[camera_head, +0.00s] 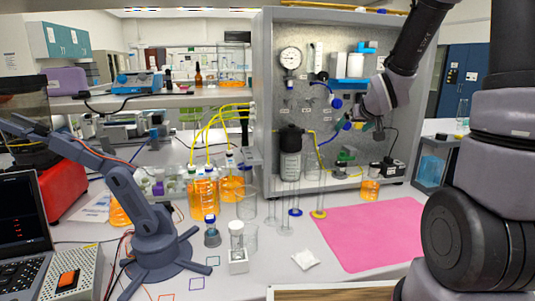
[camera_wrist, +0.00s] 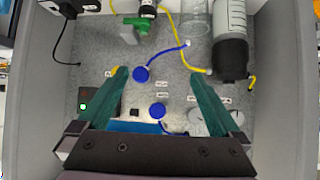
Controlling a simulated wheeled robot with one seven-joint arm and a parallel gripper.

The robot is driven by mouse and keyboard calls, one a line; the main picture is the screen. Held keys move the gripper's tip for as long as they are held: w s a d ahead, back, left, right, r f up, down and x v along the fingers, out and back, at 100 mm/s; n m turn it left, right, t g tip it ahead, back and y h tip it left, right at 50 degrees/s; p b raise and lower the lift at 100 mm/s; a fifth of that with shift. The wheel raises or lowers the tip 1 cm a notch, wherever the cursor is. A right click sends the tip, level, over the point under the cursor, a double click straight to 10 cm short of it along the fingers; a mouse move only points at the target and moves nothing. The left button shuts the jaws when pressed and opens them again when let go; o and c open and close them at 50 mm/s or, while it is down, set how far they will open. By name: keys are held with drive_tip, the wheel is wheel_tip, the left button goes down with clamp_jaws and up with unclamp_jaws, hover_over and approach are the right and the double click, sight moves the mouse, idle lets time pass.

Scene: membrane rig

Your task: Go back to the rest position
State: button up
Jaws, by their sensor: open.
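My gripper (camera_wrist: 158,77) is open and empty, its two green fingers spread in front of the grey rig panel (camera_wrist: 95,45). A blue knob (camera_wrist: 141,74) with a blue tube shows between the fingertips. A second blue knob (camera_wrist: 158,110) is nearer the palm. I cannot tell how far the fingers are from the panel. In the head view, my arm reaches in from the upper right and my gripper (camera_head: 358,122) is in front of the panel (camera_head: 265,90), right of the gauge (camera_head: 290,59). My wrist hides part of the panel.
A black-capped cylinder (camera_wrist: 232,52) and a green valve (camera_wrist: 130,30) are close by on the rig. Side walls frame the panel. Below are a pink mat (camera_head: 375,235), an orange-filled beaker (camera_head: 370,189) and several glass vessels. A small blue-grey arm (camera_head: 135,205) stands left.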

drive_tip(key=s+a+r+m+g, duration=0.1)
drive_tip(key=s+r, duration=0.3)
drive_tip(key=s, duration=0.5)
drive_tip(key=s+a+r+m+g+y, duration=0.1)
drive_tip(key=s+r, duration=0.3)
drive_tip(key=s, duration=0.5)
drive_tip(key=s+a+r+m+g, duration=0.1)
drive_tip(key=s+r, duration=0.3)
drive_tip(key=s, duration=0.5)
drive_tip(key=shift+r+m+g+y, duration=0.3)
drive_tip(key=shift+r+m+g, duration=0.1)
drive_tip(key=shift+m, duration=0.4)
